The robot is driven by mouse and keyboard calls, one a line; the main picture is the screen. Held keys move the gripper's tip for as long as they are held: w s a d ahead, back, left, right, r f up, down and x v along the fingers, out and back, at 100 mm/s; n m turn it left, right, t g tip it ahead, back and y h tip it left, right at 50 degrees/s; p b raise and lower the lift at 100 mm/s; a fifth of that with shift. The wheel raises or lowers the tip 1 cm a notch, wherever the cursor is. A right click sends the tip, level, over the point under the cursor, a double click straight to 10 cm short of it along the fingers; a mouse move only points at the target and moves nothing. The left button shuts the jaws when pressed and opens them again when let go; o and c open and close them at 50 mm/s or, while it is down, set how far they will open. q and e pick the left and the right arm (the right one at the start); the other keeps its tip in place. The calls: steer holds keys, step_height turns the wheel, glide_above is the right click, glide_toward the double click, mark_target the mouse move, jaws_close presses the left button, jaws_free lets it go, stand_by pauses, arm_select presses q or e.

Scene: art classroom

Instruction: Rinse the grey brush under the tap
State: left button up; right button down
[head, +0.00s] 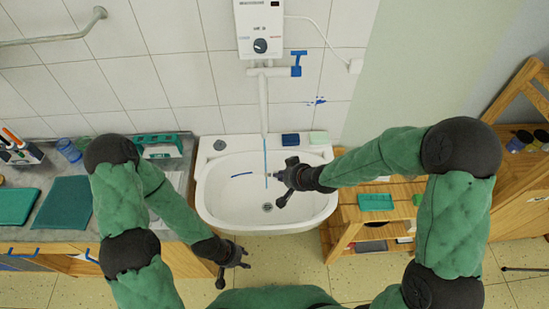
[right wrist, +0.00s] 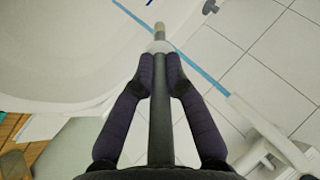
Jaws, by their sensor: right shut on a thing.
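The white sink (head: 220,205) stands against the tiled wall, with the white tap pipe (head: 263,100) above it. A thin blue stream of water (head: 266,155) falls from the pipe into the bowl. My right gripper (head: 284,180) is over the bowl, just right of the stream. In the right wrist view, it is shut on the grey brush (right wrist: 160,110), whose pale ferrule and tan tip point away from the fingers. The stream (right wrist: 190,62) passes close to the tip; I cannot tell if they touch. My left gripper (head: 234,275) is open and empty, below the sink's front left.
A dark blue block (head: 290,140) and a pale green block (head: 319,137) sit on the sink's back rim. A counter (head: 150,200) with green mats is at left. A wooden shelf (head: 340,235) is at right. A blue streak (head: 242,174) marks the bowl.

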steer(key=s+r+p, duration=0.1)
steer(key=s+r, duration=0.2)
steer(key=s, duration=0.2)
steer(key=shift+s+r, duration=0.3)
steer(key=shift+r, duration=0.1)
steer(key=shift+f, duration=0.1)
stand_by(0.7)
